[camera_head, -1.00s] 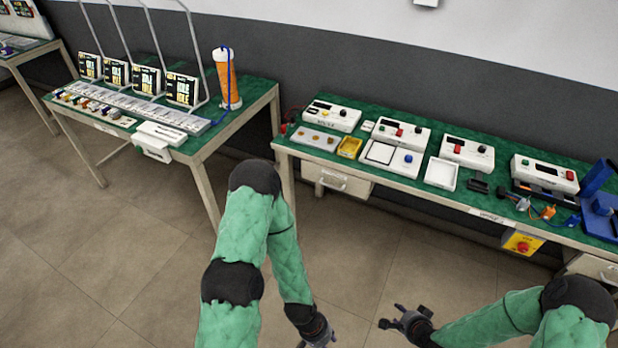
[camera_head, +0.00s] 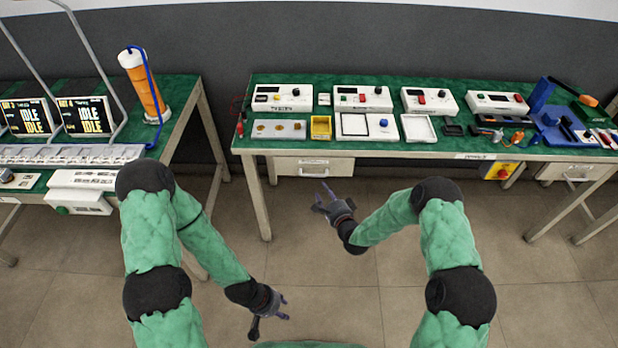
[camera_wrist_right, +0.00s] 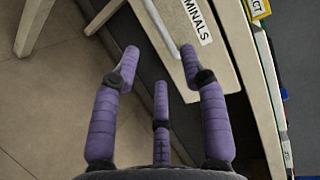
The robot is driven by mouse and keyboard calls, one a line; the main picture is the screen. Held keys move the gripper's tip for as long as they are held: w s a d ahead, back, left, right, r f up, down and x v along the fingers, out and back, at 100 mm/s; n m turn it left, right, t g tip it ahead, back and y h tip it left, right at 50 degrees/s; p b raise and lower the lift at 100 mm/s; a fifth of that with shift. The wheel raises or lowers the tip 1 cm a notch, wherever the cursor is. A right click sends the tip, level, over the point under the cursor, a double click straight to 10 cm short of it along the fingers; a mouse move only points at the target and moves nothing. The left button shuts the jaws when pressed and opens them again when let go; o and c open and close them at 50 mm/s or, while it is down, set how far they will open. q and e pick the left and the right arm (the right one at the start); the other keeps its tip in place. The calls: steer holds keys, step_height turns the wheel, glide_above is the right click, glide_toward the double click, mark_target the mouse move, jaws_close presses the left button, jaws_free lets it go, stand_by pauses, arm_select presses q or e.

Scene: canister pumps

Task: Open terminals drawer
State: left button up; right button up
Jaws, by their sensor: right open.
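The terminals drawer (camera_head: 314,167) is a pale drawer with a handle under the left end of the green-topped bench, and it looks shut. In the right wrist view its front (camera_wrist_right: 222,55) carries a label ending in "MINALS", with the pale handle (camera_wrist_right: 160,25) beside the label. My right gripper (camera_head: 322,194) is open and empty, just in front of and below the drawer. In the wrist view its purple fingers (camera_wrist_right: 160,60) are spread and point at the drawer; I cannot tell if they touch it. My left gripper (camera_head: 276,314) is low over the floor, open and empty.
The bench (camera_head: 400,152) holds several white instrument boxes, trays and a blue fixture (camera_head: 560,125). Its left leg (camera_head: 255,195) stands near my right gripper. A second table (camera_head: 180,100) with screens and an orange cylinder (camera_head: 145,90) is at the left. The floor between is clear.

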steer(key=b+x, duration=0.3)
steer(key=x, duration=0.5)
steer(key=shift+w+f, duration=0.1)
steer(key=shift+f, duration=0.1)
steer(key=shift+w+a, duration=0.25)
steer(key=shift+w, duration=0.3)
jaws_close()
